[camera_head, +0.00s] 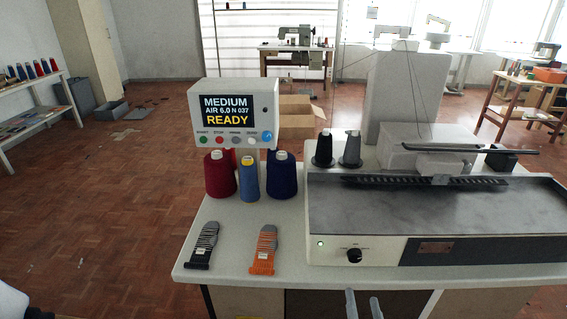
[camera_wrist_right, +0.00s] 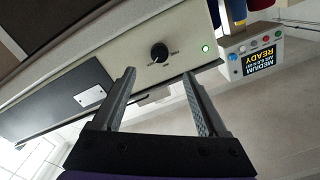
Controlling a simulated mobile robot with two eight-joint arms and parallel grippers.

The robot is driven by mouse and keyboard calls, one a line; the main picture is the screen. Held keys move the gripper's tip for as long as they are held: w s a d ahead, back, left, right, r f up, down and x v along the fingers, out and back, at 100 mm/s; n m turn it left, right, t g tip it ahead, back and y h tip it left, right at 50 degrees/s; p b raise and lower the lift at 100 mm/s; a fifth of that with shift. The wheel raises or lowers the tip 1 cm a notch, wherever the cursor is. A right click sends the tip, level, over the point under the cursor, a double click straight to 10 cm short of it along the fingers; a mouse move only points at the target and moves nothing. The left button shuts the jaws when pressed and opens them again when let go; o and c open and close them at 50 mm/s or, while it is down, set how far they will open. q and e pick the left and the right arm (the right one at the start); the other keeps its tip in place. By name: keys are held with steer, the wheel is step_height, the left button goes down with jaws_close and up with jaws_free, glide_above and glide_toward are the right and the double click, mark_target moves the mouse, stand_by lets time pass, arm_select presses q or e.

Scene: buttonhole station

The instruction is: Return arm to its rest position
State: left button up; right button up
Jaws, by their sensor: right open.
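My right gripper (camera_head: 363,294) shows at the bottom edge of the head view, its two fingers apart and empty, in front of the table's front edge. In the right wrist view the same gripper (camera_wrist_right: 159,76) is open, with the machine's black knob (camera_wrist_right: 159,53) visible beyond the fingertips and nothing between the fingers. The knob also shows in the head view (camera_head: 354,255), on the front panel of the buttonhole machine (camera_head: 450,216), beside a lit green lamp (camera_head: 320,244). The fingers appear apart from the panel. My left gripper is not in view.
Open wooden floor (camera_head: 100,230) lies to the left.

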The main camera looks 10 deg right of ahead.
steer(key=s+a+f+n+g+y, duration=0.1)
steer(key=a+f+n+g+y, duration=0.35)
steer(key=a+f+g, duration=0.2)
steer(key=s+a+f+n+g, duration=0.1)
steer(key=s+f+n+g, duration=0.25)
steer(key=s+g, duration=0.45)
arm_select(q)
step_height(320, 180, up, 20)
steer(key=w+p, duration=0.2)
steer(key=p, duration=1.5)
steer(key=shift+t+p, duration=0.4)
arm_select(e)
step_height(320, 180, up, 20)
steer(key=s+t, duration=0.1)
steer(key=t, duration=0.1)
steer(key=shift+s+r+n, duration=0.25)
steer(key=shift+s+n, duration=0.05)
steer(key=shift+n, duration=0.1)
